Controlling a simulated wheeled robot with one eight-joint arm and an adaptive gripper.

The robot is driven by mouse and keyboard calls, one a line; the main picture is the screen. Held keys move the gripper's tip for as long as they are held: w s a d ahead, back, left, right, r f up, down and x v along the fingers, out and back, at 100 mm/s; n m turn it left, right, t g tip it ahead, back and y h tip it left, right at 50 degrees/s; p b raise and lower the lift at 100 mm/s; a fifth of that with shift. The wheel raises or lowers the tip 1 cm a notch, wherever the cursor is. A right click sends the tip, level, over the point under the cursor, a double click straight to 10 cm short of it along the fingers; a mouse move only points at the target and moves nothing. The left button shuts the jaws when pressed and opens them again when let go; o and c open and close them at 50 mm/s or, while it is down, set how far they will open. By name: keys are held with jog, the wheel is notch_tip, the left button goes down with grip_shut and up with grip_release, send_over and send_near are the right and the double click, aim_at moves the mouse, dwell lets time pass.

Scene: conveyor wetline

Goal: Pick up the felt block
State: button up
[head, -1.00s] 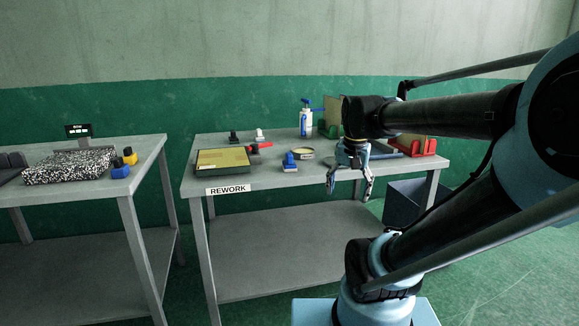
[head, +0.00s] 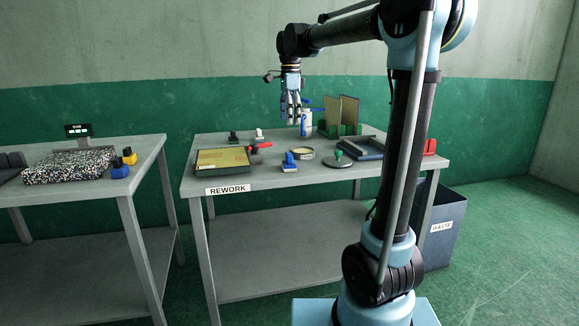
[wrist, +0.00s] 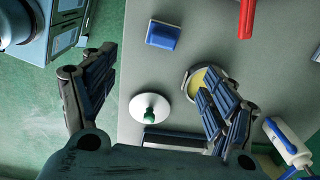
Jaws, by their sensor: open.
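A small block with a blue top and a pale base (head: 289,162) stands on the rework table (head: 215,175) near its front middle; it fits the felt block best, though its material cannot be told. It also shows as a blue block in the wrist view (wrist: 163,35), at the top, clear of both fingers. My gripper (head: 291,120) is open and empty, raised above the back of the table and pointing down. In the wrist view its fingers (wrist: 152,80) are spread wide, and the block lies beyond them.
A round dish (head: 302,153) and a disc with green knob (head: 338,160) lie right of the block. A red-handled tool (head: 260,147) and yellow-topped tray (head: 222,159) lie left. A spray bottle (head: 306,122) and upright panels (head: 342,115) stand behind. A waste bin (head: 445,225) stands right.

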aim_at(289, 153)
jog(key=f, duration=0.7)
jog(key=a+f, duration=0.1)
jog(key=f, duration=0.3)
jog(key=shift+w+f, duration=0.35)
jog(key=shift+w, duration=0.05)
jog(key=shift+d+f, duration=0.15)
jog(key=shift+f, duration=1.2)
jog(key=shift+d+f, duration=0.15)
jog(key=shift+f, duration=1.15)
jog(key=shift+c, duration=0.3)
jog(key=c, duration=1.1)
